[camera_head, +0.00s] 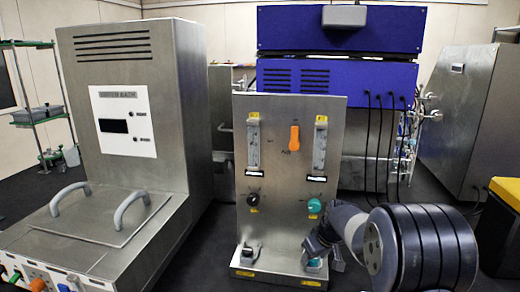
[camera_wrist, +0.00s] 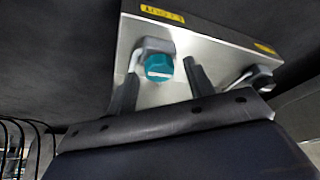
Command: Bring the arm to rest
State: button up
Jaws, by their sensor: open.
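My arm (camera_head: 420,245) reaches in from the lower right in the head view. My gripper (camera_head: 325,258) is at the lower right foot of an upright metal panel (camera_head: 285,225). In the wrist view my gripper (camera_wrist: 162,75) has its two dark fingers spread apart, with a teal-capped fitting (camera_wrist: 159,67) showing in the space between them. The fitting sits on the panel's base, and its teal part also shows in the head view (camera_head: 314,263). I cannot tell whether a finger touches it. Nothing is seen held.
The panel carries an orange knob (camera_head: 294,138), a black knob (camera_head: 253,199) and a teal knob (camera_head: 314,206). Blue units (camera_head: 340,82) with hanging black cables stand behind. A yellow-topped bin (camera_head: 506,193) is at the right.

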jog(key=shift+a+m+h+p, duration=0.15)
jog(key=shift+m+h+p, duration=0.4)
jog(key=shift+m, duration=0.85)
jog(key=shift+a+m+h+p, duration=0.1)
jog(key=shift+m+h+p, duration=0.4)
jog(key=shift+m, duration=0.9)
jog(key=shift+a+m+h, duration=0.1)
jog(key=shift+m+h, duration=0.5)
jog(key=shift+m, duration=0.9)
jog(key=shift+a+m+h, duration=0.1)
jog(key=shift+m+h, duration=0.45)
jog(key=shift+m, duration=0.95)
jog(key=shift+s+a+r+g, duration=0.1)
jog(key=shift+s+r+g, duration=0.05)
jog(key=shift+r, duration=0.3)
jog(key=shift+s+a+r+g, duration=0.1)
jog(key=shift+r+g, duration=0.05)
jog(key=shift+r, duration=0.3)
jog(key=shift+r, duration=0.1)
